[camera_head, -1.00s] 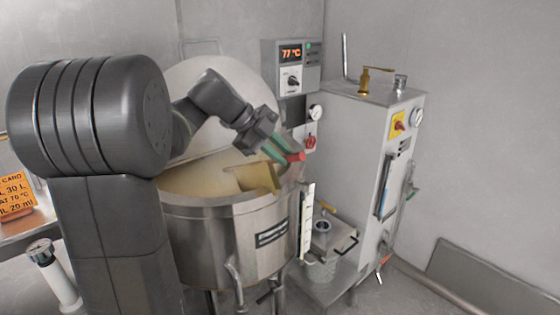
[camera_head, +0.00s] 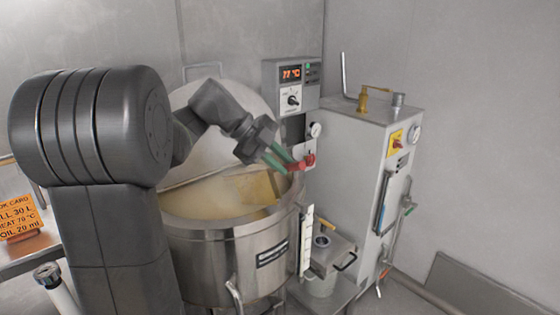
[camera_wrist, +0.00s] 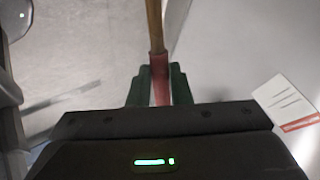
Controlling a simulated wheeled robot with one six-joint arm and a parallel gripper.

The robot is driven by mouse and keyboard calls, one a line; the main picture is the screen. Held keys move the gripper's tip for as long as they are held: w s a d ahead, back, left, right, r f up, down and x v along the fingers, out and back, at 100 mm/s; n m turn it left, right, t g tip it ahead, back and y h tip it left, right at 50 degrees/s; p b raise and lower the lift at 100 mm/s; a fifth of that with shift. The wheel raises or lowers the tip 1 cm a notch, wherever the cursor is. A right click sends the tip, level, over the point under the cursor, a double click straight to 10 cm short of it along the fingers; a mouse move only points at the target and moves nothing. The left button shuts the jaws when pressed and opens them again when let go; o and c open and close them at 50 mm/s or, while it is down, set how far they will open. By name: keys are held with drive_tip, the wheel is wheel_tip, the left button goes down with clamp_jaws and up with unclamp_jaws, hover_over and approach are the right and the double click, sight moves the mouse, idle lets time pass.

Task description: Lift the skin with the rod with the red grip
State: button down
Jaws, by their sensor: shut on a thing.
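My gripper (camera_head: 280,160) is over the right part of the steel vat (camera_head: 215,222). Its green fingers are shut on the red grip (camera_head: 298,164). In the wrist view the red grip (camera_wrist: 160,82) sits between the fingers (camera_wrist: 158,90), with the thin brown rod (camera_wrist: 153,25) running out beyond it. A yellow sheet, the skin (camera_head: 256,187), shows inside the vat below the gripper, at the right side above the pale liquid (camera_head: 205,198). How it touches the rod is hidden from me.
A tall steel cabinet (camera_head: 355,160) stands farther right. A lidded pot (camera_head: 328,255) is beside the vat. An orange card (camera_head: 20,215) stands at left.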

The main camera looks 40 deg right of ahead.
wheel_tip(320, 180, up, 7)
drive_tip(key=p, duration=0.6)
drive_tip(key=shift+p, duration=0.35)
drive_tip(key=shift+f, duration=0.1)
drive_tip(key=shift+s+f, duration=0.1)
idle(0.7)
